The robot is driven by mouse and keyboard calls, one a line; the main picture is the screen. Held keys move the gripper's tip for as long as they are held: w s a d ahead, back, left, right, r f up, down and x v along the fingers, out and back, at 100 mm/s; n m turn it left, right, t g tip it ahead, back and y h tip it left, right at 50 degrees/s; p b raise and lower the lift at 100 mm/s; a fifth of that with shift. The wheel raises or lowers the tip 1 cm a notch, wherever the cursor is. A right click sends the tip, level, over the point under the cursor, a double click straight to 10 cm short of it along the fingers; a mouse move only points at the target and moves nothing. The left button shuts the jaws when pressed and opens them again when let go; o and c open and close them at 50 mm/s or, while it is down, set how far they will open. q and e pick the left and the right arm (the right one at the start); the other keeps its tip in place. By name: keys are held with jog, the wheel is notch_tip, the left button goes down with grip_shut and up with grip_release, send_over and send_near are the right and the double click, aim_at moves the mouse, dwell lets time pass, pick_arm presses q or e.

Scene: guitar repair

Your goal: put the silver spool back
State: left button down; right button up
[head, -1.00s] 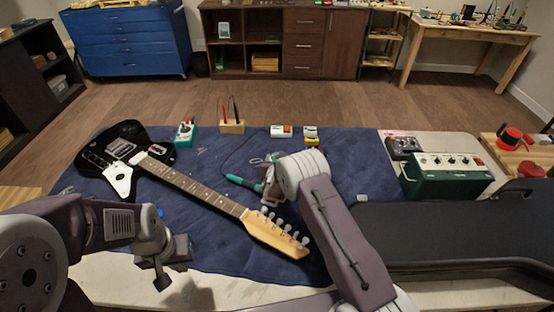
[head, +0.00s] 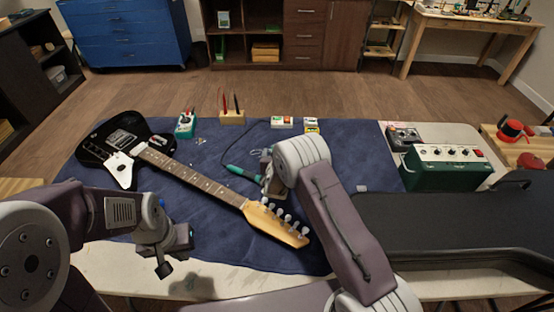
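I cannot make out a silver spool for certain. A small silvery looped item (head: 257,156) lies on the blue mat (head: 225,262), partly covered by my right wrist, and is too small to identify. My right gripper (head: 270,184) is low over the mat beside the teal-handled tool (head: 243,172). Its fingers are mostly hidden by my own wrist, so its grip is unclear. My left gripper (head: 176,256) is over the mat's front left, with its fingers apart and nothing seen between them.
A black and white electric guitar (head: 188,178) lies across the mat, its headstock between my grippers. A teal meter (head: 185,125), wooden probe holder (head: 232,118) and small boxes (head: 282,122) line the back.

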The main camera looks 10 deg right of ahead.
jog(key=v, duration=0.8)
jog(key=shift+s+r, duration=0.1)
jog(key=shift+s, duration=0.05)
